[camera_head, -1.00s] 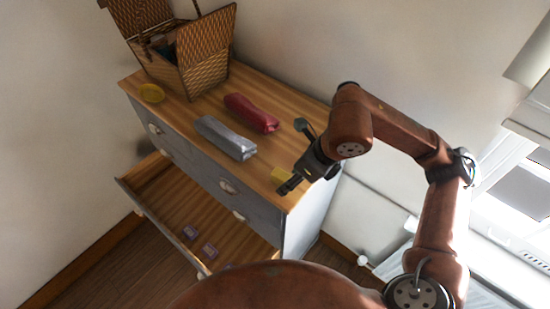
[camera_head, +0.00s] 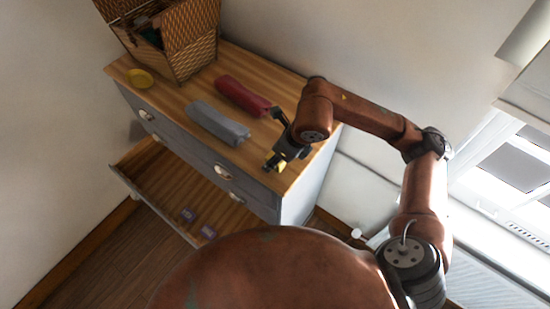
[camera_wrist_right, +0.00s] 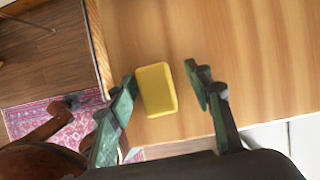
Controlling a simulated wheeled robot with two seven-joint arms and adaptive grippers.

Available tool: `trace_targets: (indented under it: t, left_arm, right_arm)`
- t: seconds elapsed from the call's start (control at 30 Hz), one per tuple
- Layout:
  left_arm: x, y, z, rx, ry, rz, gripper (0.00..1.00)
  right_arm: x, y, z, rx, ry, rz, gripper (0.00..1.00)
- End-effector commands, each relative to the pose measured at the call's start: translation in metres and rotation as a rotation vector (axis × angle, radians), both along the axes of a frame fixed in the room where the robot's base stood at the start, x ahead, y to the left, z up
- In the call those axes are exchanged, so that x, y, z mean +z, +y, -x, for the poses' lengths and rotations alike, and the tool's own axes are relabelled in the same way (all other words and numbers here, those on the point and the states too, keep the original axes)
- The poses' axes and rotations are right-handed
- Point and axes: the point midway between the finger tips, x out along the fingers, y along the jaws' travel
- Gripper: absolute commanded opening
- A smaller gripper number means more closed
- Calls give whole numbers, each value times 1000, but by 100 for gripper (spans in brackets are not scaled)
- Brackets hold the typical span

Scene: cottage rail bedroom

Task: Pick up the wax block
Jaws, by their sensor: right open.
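The wax block looks to be the small yellow block (camera_wrist_right: 157,90) on the wooden dresser top, near its front right corner. In the head view it shows as a yellow patch (camera_head: 282,166), partly hidden by my right gripper (camera_head: 275,161). In the right wrist view my right gripper (camera_wrist_right: 160,80) is open. The block lies between its two green fingers, closer to the left finger, and is not visibly clamped. My left gripper is not in view.
Below, an open drawer (camera_head: 150,181) holds small purple items (camera_head: 188,214). A wall stands behind.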

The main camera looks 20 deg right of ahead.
Motion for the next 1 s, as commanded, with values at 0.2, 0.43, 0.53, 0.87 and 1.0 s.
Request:
trace_targets:
  t: [0.2, 0.43, 0.53, 0.87, 1.0]
  left_arm:
    - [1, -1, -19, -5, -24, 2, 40]
    - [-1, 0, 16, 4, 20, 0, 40]
    - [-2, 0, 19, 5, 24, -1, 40]
    - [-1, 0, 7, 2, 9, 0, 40]
    - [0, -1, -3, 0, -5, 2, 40]
  right_arm:
    - [0, 0, 0, 1, 0, 0, 40]
    - [0, 0, 1, 1, 0, 0, 24]
    - [0, 0, 1, 1, 0, 0, 17]
    - [1, 0, 1, 1, 0, -1, 0]
    - [1, 0, 1, 1, 0, -1, 0]
